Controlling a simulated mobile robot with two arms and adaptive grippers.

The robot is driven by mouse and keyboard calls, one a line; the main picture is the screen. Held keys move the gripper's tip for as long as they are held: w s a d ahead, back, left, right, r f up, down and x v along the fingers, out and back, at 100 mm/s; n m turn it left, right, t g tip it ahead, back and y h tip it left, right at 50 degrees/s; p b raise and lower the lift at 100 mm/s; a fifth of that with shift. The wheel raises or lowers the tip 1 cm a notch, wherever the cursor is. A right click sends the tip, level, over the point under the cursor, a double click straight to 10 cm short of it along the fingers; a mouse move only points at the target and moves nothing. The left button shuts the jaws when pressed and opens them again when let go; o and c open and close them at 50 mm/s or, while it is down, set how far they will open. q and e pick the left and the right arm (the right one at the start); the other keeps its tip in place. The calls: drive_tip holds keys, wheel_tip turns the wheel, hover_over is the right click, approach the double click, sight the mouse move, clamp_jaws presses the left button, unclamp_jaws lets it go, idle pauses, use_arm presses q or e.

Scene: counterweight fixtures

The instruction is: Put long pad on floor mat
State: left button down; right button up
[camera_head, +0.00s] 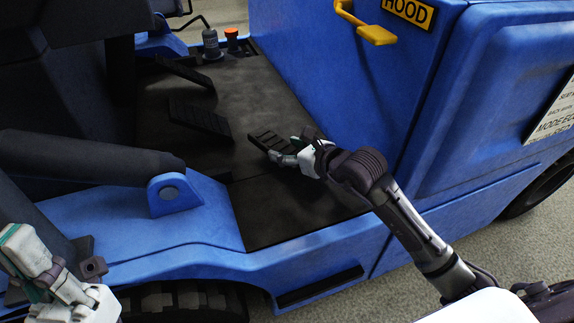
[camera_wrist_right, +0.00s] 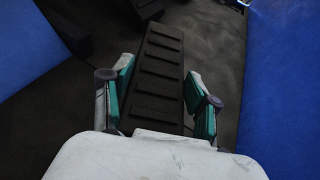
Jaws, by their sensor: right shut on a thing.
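The long pad (camera_wrist_right: 157,62) is black with raised cross ribs. In the right wrist view it lies between the two teal-lined fingers of my right gripper (camera_wrist_right: 160,95), which is shut on it. In the head view the pad (camera_head: 266,141) sticks out past the fingertips of that gripper (camera_head: 290,156), tilted over the vehicle's floor. The dark floor mat (camera_head: 285,212) covers the floor of the blue vehicle beneath; whether the pad touches it I cannot tell. My left gripper (camera_head: 62,290) is at the lower left, away from the mat; its finger opening is unclear.
Two black pedals (camera_head: 200,118) (camera_head: 184,72) stand at the left of the vehicle floor. A grey knob (camera_head: 210,45) and an orange-topped one (camera_head: 232,40) are at the back. A yellow handle (camera_head: 372,33) juts from the blue hood wall (camera_head: 320,60). The front mat area is clear.

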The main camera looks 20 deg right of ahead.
sight(288, 173)
drive_tip(key=shift+f+b, duration=0.9)
drive_tip(key=shift+f, duration=1.45)
drive_tip(key=shift+f, duration=0.15)
drive_tip(key=o, duration=1.3)
